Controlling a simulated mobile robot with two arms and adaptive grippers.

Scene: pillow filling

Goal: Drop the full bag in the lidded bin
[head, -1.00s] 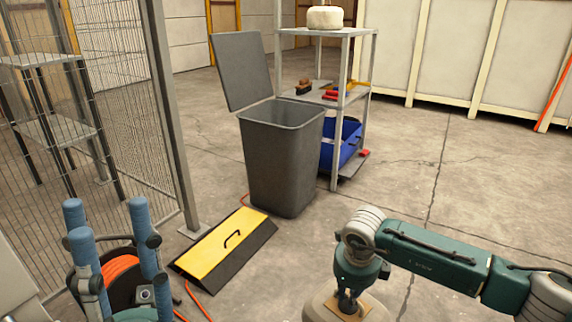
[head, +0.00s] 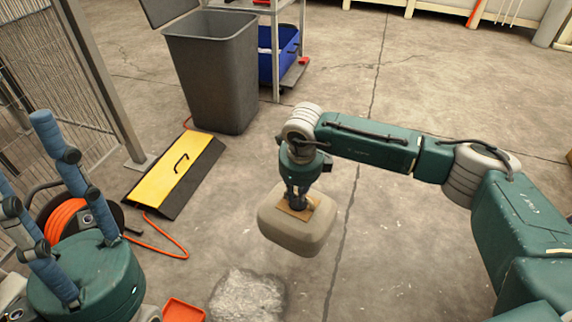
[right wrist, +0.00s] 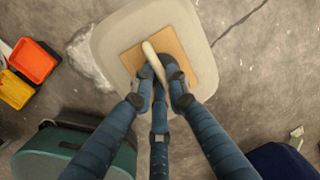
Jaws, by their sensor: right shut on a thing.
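The full bag (head: 285,235) is a plump beige cushion shape with a brown patch and a pale handle on top. My right gripper (head: 298,196) is shut on that handle; the right wrist view shows its blue fingers (right wrist: 160,84) closed around it, with the bag (right wrist: 120,25) beyond. The bag seems held above the floor. The lidded bin (head: 213,85) is dark grey and upright, up and left of the bag. Its lid (head: 168,8) stands open at the back, partly cut off. My left gripper (head: 22,165) is open and empty at the left.
A grey shelf with a blue crate (head: 279,55) stands right of the bin. A wire fence is at left.

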